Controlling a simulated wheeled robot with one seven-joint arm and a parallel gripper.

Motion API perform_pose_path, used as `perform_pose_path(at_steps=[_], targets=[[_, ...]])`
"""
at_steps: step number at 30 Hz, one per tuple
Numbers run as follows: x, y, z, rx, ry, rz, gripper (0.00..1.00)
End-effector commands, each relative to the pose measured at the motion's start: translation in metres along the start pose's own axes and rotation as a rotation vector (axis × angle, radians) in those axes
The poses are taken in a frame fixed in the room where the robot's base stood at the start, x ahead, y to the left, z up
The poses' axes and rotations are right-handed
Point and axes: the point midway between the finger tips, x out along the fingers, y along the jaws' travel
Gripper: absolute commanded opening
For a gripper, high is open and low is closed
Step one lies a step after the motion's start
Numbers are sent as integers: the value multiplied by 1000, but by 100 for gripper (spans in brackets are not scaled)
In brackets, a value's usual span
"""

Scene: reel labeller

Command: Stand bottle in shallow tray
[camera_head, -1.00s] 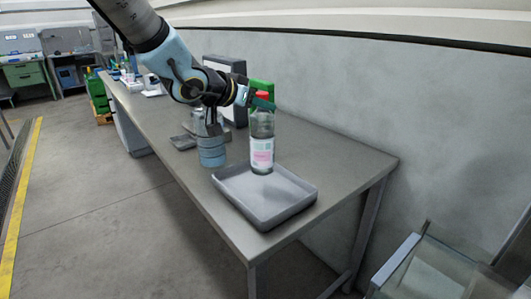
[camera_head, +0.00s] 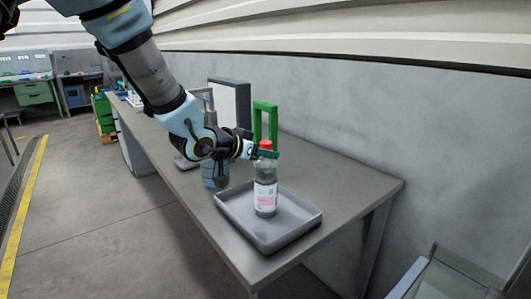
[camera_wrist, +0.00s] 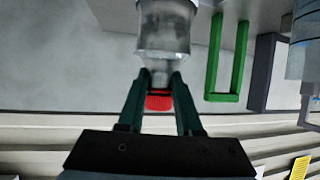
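The bottle (camera_head: 265,190) is clear with a red cap and a white and pink label. My gripper (camera_head: 266,154) is shut on the bottle's neck just below the cap. In the wrist view my green fingers (camera_wrist: 160,82) clasp the neck from both sides, with the red cap between them. The tray does not show in the wrist view.
A green frame (camera_head: 265,118) and a grey-white panel (camera_head: 229,103) stand behind the bottle. A blue-grey container (camera_head: 214,175) stands left of the tray, partly behind my arm. The table (camera_head: 345,178) is clear right of the tray, beside the wall.

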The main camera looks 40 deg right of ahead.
Motion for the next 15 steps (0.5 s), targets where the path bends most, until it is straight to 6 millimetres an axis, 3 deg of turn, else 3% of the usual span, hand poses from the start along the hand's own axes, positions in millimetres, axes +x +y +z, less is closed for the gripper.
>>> perform_pose_path(at_steps=[1, 7, 15], targets=[[0, 0, 0, 0, -1, 0, 38], [0, 0, 0, 0, -1, 0, 61], [-1, 0, -1, 0, -1, 0, 61]])
